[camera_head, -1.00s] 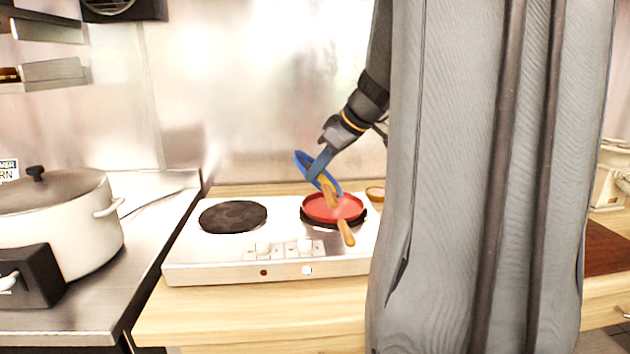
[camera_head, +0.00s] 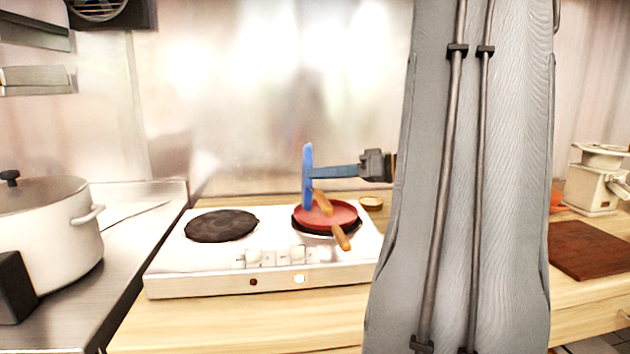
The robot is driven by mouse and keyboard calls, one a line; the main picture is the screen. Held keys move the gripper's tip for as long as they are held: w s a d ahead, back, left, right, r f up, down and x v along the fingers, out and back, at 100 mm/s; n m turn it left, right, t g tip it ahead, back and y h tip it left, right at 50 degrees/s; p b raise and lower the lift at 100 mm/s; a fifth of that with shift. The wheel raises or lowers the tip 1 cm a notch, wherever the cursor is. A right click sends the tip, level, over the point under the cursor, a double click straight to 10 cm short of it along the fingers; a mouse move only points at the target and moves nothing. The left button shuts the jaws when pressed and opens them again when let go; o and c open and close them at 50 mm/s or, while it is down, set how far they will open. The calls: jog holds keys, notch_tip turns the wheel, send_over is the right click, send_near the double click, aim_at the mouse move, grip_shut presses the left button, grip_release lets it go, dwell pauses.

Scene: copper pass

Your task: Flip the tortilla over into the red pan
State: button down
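My gripper (camera_head: 366,166) is shut on the handle of a blue pan (camera_head: 308,178), which it holds on edge, nearly upright, above the hot plate. The red pan (camera_head: 338,213) sits on the right burner with its wooden handle toward the front. The tan tortilla (camera_head: 322,203) is tilted at the lower edge of the blue pan, over the left part of the red pan. I cannot tell whether it touches either pan.
The white hot plate (camera_head: 205,275) stands on a wooden counter, its left burner (camera_head: 222,226) empty. A lidded white pot (camera_head: 48,222) stands at left. A brown board (camera_head: 590,250) lies at right. My arm hides the counter between.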

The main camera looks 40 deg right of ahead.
jog(key=shift+s+d+f+m+t+y+b, duration=0.2)
jog(key=shift+s+d+t+y+b, duration=0.15)
jog(key=shift+b, duration=0.3)
jog(key=shift+s+d+f+m+t+y+b, duration=0.2)
jog(key=shift+d+t+b, duration=0.3)
jog(key=shift+b, duration=0.2)
jog(key=shift+s+d+f+m+t+y+b, duration=0.2)
jog(key=shift+s+d+t+y+b, duration=0.15)
jog(key=shift+b, duration=0.3)
jog(key=shift+r, duration=0.1)
notch_tip(320, 180, up, 6)
jog(key=w+a+p, duration=0.1)
jog(key=shift+w+a+p, duration=0.15)
jog(key=shift+a+p, duration=0.15)
jog(key=shift+r, duration=0.1)
